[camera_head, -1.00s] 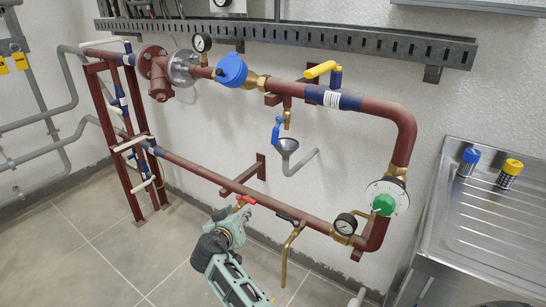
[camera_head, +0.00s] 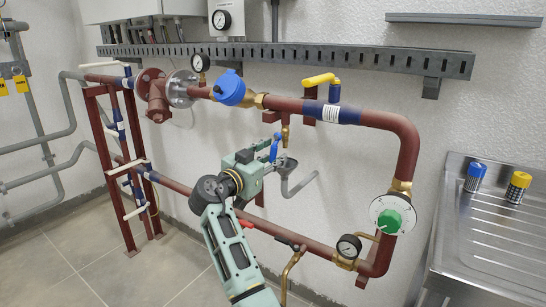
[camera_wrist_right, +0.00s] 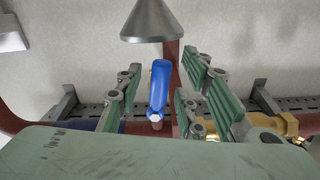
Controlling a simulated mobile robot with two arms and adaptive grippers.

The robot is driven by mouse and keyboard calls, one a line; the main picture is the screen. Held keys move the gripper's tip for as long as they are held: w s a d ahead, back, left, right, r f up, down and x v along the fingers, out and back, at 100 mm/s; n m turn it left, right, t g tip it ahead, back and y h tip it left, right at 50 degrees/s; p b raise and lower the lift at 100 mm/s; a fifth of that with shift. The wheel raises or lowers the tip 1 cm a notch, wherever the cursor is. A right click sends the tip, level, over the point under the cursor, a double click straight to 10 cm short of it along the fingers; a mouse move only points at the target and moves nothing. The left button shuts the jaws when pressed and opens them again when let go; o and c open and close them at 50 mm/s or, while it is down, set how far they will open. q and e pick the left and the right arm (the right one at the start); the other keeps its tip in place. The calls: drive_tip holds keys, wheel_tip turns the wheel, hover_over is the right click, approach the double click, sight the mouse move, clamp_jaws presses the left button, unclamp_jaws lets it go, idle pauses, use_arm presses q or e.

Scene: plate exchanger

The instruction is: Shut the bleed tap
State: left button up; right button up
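The bleed tap (camera_head: 285,133) is a small brass tap hanging from the upper red pipe, with a blue lever (camera_head: 274,150) pointing down above a grey funnel (camera_head: 287,166). My right gripper (camera_head: 270,153) is at the lever in the head view and partly hides it. In the right wrist view, the blue lever (camera_wrist_right: 160,88) stands between the spread green finger pads of my right gripper (camera_wrist_right: 166,82), with gaps on both sides. The funnel (camera_wrist_right: 150,22) is at the top of that view. My left gripper is not in view.
A yellow-handled valve (camera_head: 321,80) sits on the upper pipe to the right. A red lever (camera_head: 246,224) and a gauge (camera_head: 348,248) are on the lower pipe. A steel sink top (camera_head: 490,245) stands at the right.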

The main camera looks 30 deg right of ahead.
drive_tip(key=shift+w+d, duration=0.2)
drive_tip(key=shift+d, duration=0.2)
drive_tip(key=shift+c, duration=0.4)
clamp_jaws()
